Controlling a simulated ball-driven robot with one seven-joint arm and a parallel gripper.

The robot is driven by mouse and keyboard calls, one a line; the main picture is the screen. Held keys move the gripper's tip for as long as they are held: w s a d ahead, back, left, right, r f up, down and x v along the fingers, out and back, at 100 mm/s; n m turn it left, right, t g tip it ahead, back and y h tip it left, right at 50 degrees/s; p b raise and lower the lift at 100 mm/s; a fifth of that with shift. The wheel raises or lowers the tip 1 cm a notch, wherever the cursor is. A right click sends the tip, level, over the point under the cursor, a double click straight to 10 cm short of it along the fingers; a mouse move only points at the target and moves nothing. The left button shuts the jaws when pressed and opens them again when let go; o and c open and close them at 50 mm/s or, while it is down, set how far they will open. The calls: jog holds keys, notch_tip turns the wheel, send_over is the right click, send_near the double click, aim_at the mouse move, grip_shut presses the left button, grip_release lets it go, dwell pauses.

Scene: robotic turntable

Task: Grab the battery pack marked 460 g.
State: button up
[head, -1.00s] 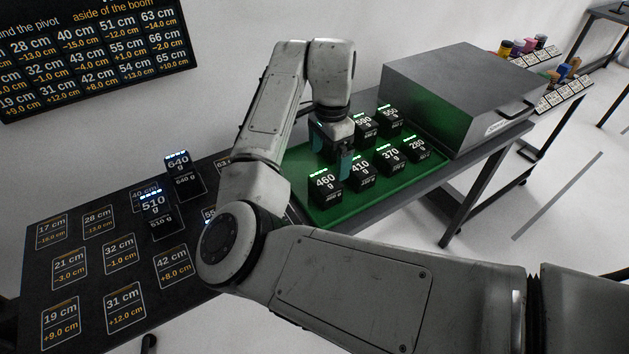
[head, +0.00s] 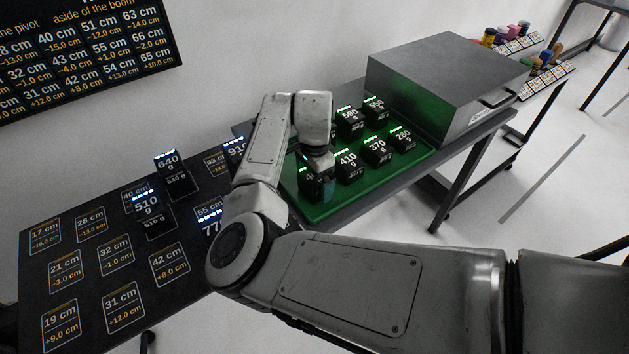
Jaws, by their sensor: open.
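The 460 g battery pack (head: 308,188) is a black block at the front left of the green tray (head: 322,210). It is mostly hidden behind my gripper; only its left part, with green lights and the start of its number, shows. My gripper (head: 320,178) is open and points down at this pack, with a teal finger along its right side. I cannot tell whether the fingers touch it.
Packs marked 410 g (head: 347,165), 370 g (head: 377,151) and 280 g (head: 402,140) stand to its right. More packs (head: 350,118) stand behind. A grey metal box (head: 440,85) borders the tray. Packs 640 g (head: 168,164) and 510 g (head: 147,205) stand on the dark table.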

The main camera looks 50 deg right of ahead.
jog(key=shift+c, duration=0.2)
jog(key=shift+r, duration=0.1)
jog(key=c, duration=1.3)
jog(key=shift+o, duration=0.2)
